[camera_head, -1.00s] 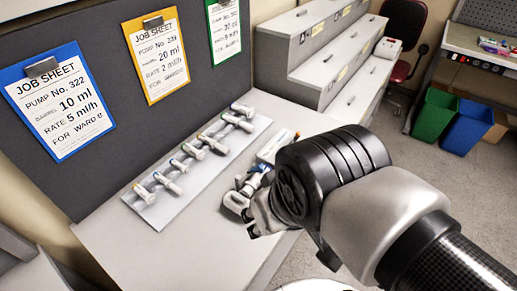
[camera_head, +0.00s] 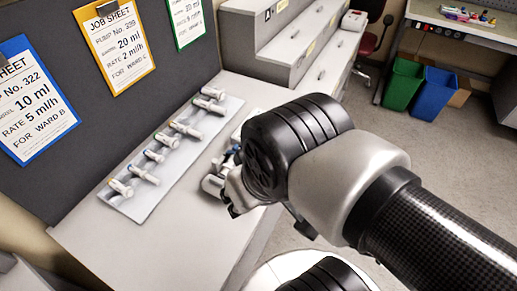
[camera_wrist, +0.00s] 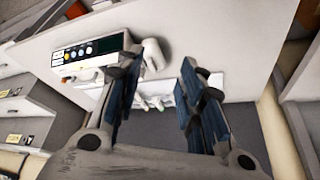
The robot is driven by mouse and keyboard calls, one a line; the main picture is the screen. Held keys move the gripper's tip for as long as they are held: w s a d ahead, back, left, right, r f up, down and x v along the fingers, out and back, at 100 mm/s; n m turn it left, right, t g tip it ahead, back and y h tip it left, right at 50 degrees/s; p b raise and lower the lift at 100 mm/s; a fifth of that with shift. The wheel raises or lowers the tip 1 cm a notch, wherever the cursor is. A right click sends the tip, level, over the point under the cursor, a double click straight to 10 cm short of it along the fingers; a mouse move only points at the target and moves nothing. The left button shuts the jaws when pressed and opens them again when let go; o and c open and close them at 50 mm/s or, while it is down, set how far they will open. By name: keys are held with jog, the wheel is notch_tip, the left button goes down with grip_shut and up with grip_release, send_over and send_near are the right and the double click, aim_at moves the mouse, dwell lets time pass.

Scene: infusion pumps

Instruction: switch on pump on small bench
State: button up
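The pump (camera_wrist: 88,48) shows in the wrist view at upper left, a white unit with a dark screen, coloured round buttons and a pale rounded part at its right end. It stands on the white bench (camera_head: 100,235). In the head view my arm hides most of the pump. My gripper (camera_wrist: 160,62) is open and empty, its two dark blue-padded fingers apart. In the wrist view the left finger overlaps the pump's right end; I cannot tell whether it touches. In the head view my gripper (camera_head: 232,195) is over the bench's right side.
A pale tray (camera_head: 140,205) with several syringes lies on the bench by the dark panel. Job sheets (camera_head: 114,45) hang on that panel. Stepped grey drawers (camera_head: 290,60) stand behind. Green (camera_head: 403,84) and blue (camera_head: 436,95) bins sit under a far bench, with open floor before them.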

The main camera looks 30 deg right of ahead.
grip_shut()
dwell(1.4)
